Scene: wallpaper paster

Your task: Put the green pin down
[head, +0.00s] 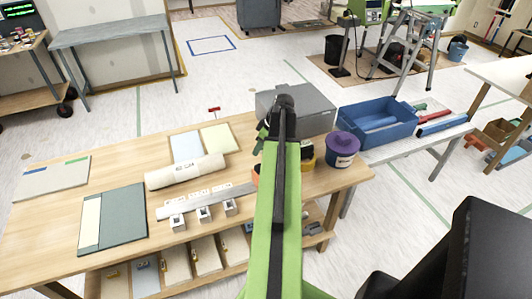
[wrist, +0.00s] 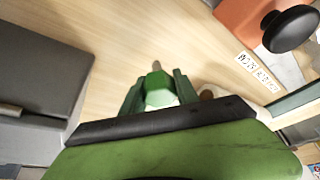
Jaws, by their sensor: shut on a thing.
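In the wrist view my gripper (wrist: 156,84) is shut on the green pin (wrist: 158,96), a faceted green piece between the two green fingers with a small greyish tip poking out ahead. The wooden worktable (wrist: 120,35) lies beyond the tip. I cannot tell whether the pin touches it. In the head view my arm reaches over the worktable (head: 65,235) beside the grey box, and hides most of my gripper; only a dark green part (head: 262,135) shows at its left. The pin cannot be made out there.
A grey box (head: 312,108) stands close by; it also fills the left of the wrist view (wrist: 35,75). A purple tub (head: 342,150) and blue bin (head: 378,122) are to the right. A white roll (head: 185,171) lies left. An orange thing with a black knob (wrist: 290,28) is near.

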